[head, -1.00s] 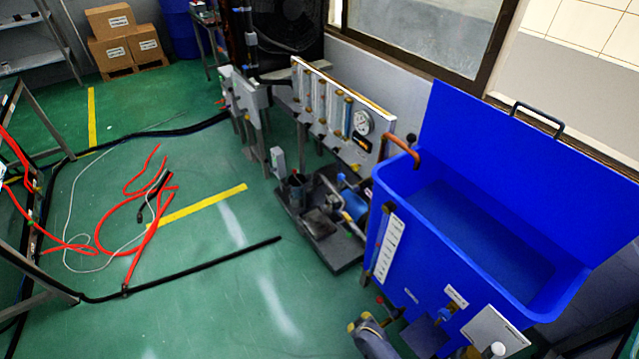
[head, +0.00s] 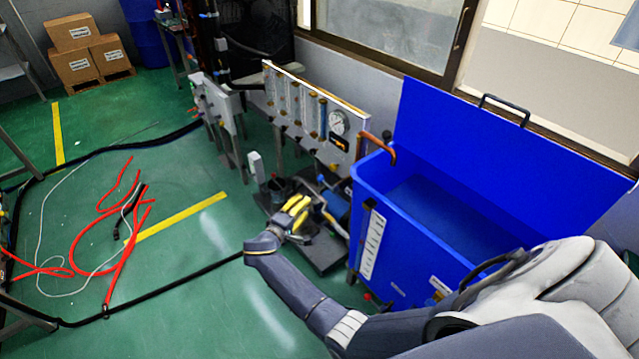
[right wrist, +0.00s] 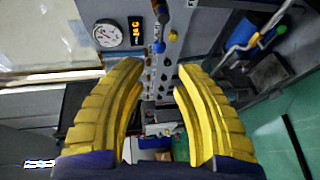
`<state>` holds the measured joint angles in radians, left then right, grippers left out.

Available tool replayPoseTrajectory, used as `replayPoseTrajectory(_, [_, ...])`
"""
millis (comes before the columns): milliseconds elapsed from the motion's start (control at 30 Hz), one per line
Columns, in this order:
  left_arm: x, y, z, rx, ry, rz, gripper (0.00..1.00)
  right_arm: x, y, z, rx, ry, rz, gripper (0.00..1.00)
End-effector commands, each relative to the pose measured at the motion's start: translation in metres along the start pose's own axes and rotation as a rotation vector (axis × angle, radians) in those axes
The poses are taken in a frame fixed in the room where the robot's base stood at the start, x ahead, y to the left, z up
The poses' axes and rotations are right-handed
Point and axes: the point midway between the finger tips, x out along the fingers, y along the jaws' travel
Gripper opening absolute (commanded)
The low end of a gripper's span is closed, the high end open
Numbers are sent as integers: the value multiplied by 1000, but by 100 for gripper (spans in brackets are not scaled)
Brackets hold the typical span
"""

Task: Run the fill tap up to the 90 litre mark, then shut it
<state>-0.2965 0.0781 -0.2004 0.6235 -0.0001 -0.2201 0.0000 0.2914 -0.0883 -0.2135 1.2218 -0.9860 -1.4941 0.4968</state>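The blue tank (head: 405,240) stands at the right with its lid (head: 455,130) raised. A white marked scale (head: 373,245) is on its near left corner; its marks and the water level are too small to read. A copper pipe (head: 380,146) bends over the tank's left rim. My right gripper (head: 300,205) is in front of the flow panel (head: 300,110), left of the tank. In the right wrist view its yellow fingers (right wrist: 158,90) are apart with nothing between them. Beyond them a small blue and yellow fitting (right wrist: 159,46) shows; I cannot tell if it is the fill tap. My left gripper is out of view.
The panel carries a round gauge (head: 339,122) and a lit orange display (head: 338,143). A dark base with pump parts (head: 325,250) lies under my right gripper. Red hoses (head: 85,240) and a black cable lie on the green floor at left.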

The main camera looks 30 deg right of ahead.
Motion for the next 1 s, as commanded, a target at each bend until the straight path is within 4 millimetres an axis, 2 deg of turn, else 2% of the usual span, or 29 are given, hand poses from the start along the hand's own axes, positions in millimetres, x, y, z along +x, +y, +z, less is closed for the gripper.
replayPoseTrajectory(167, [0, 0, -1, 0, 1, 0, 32, 22, 1, 0, 2, -1, 2, 32])
replayPoseTrajectory(700, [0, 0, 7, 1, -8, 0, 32, 119, 0, 0, 1, 0, -1, 32])
replayPoseTrajectory(1000, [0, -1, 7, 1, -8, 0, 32, 155, -1, -1, 1, 2, -2, 32])
